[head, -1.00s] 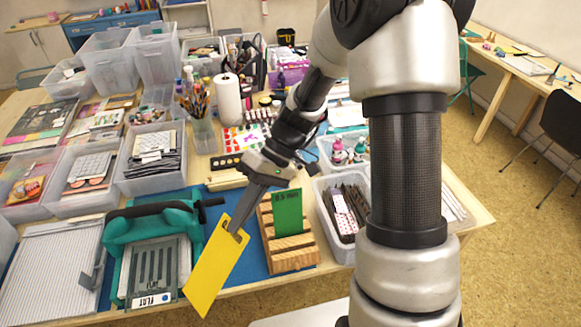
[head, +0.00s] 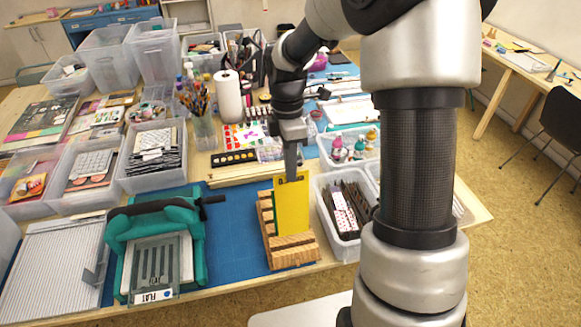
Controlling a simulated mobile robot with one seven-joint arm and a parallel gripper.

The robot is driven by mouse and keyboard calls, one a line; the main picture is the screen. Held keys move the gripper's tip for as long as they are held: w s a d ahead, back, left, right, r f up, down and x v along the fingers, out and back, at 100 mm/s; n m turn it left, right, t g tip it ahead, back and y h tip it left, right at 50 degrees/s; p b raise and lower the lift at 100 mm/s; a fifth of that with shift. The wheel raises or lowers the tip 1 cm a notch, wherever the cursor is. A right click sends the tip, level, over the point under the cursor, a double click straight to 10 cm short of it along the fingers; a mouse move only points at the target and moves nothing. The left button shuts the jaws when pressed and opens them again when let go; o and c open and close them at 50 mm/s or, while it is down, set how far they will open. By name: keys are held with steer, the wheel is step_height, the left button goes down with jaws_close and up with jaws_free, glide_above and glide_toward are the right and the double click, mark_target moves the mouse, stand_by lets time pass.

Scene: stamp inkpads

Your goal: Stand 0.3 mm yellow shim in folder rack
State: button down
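The yellow shim (head: 293,208) stands upright at the wooden folder rack (head: 292,256), its face toward the head camera. Its lower edge meets the rack's front slats; I cannot tell how deep it sits in a slot. My gripper (head: 291,174) points down from above and is shut on the top edge of the yellow shim. A dark marking shows at that top edge.
A teal die-cutting press (head: 152,225) with a plate marked FLAT stands left of the rack on a blue mat (head: 232,235). A clear bin (head: 345,245) of dark strips stands close on the right. Bare mat lies between press and rack.

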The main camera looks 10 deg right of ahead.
mark_target(291, 196)
steer(key=shift+s+f+b, duration=0.25)
steer(key=shift+f+b, duration=0.65)
steer(key=shift+f, duration=0.7)
steer(key=shift+s+f+b, duration=0.2)
steer(key=shift+f+b, duration=0.65)
steer(key=shift+f, duration=0.8)
steer(key=shift+s+f+b, duration=0.25)
steer(key=shift+f+b, duration=0.65)
steer(key=shift+f, duration=0.7)
steer(key=c, duration=2.5)
jaws_free()
steer(key=o, duration=0.5)
steer(key=shift+r, duration=0.15)
steer(key=shift+w+r+p, duration=0.2)
steer(key=shift+r+p, duration=0.9)
steer(key=shift+r, duration=0.1)
steer(key=shift+w+r+p, duration=0.15)
steer(key=shift+r+p, duration=0.9)
steer(key=shift+r, duration=0.1)
